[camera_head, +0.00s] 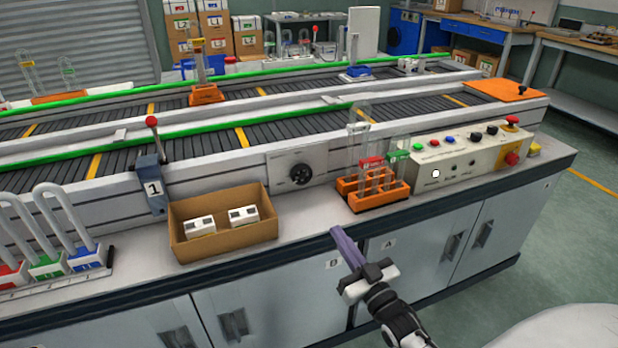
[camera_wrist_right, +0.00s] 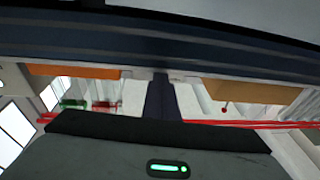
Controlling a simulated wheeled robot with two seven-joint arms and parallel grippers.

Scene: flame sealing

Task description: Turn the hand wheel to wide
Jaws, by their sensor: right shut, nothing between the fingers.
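The hand wheel (camera_head: 301,174) is a small round black knob on a pale panel on the front side of the conveyor, between the cardboard box and the orange rack. Its markings are too small to read. My right gripper (camera_head: 335,232) is shut and empty, its purple fingers pointing up and left at the counter's front edge, below the wheel and apart from it. In the right wrist view the shut fingers (camera_wrist_right: 160,82) reach up to the dark counter edge, and the wheel cannot be made out there. My left gripper is not in view.
A cardboard box (camera_head: 225,240) with two white devices stands left of the wheel. An orange rack (camera_head: 378,200) with glass tubes stands right of it, beside a button console (camera_head: 470,155). A red-knobbed lever (camera_head: 152,122) rises further left. The counter between box and rack is clear.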

